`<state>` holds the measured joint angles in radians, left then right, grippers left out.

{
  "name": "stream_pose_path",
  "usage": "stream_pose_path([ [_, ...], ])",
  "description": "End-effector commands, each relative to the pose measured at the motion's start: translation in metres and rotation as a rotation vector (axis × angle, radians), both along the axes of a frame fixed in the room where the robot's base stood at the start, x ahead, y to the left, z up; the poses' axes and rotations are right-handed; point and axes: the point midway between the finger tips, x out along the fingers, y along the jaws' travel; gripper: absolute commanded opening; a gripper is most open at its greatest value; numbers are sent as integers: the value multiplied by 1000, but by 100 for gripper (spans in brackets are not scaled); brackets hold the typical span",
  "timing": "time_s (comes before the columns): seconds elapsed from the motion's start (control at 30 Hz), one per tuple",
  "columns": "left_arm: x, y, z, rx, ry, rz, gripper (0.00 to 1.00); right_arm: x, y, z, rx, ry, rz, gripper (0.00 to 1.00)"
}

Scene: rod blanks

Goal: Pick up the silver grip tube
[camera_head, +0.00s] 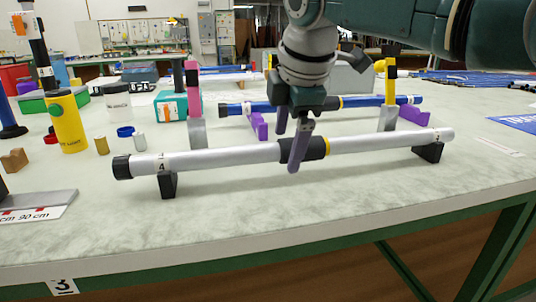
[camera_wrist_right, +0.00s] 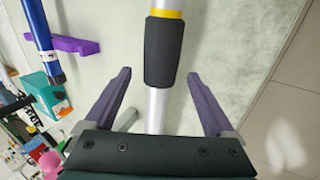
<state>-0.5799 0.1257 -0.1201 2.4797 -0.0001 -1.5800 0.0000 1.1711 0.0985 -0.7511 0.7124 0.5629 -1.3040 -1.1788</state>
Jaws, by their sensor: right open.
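The silver grip tube (camera_head: 220,156) lies across two black supports near the front of the table. It has a black end cap, a black grip sleeve and a yellow ring. In the right wrist view the sleeve (camera_wrist_right: 163,52) runs up the middle with the yellow ring above it. My right gripper (camera_head: 289,145) is open over the tube at the sleeve's left end. In the wrist view its purple fingers (camera_wrist_right: 158,76) stand on either side of the tube, with gaps on both sides. My left gripper is not in view.
A blue tube (camera_head: 350,102) lies behind on purple supports, with pink and yellow-topped posts nearby. A yellow cylinder (camera_head: 68,122), a white jar (camera_head: 117,101) and a teal box (camera_head: 171,106) stand at left. The table's front edge is clear.

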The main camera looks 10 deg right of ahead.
Motion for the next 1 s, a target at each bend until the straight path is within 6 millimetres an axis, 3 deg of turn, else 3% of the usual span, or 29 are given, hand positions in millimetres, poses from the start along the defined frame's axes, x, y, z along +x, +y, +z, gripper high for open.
stream_pose_path([
  [0.1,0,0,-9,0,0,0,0,3,0,-10,0,0,0,89],
  [0.4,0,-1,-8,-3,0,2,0,4,0,-10,0,0,0,89],
  [1.0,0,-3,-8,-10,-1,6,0,4,0,-11,0,1,-1,23],
])
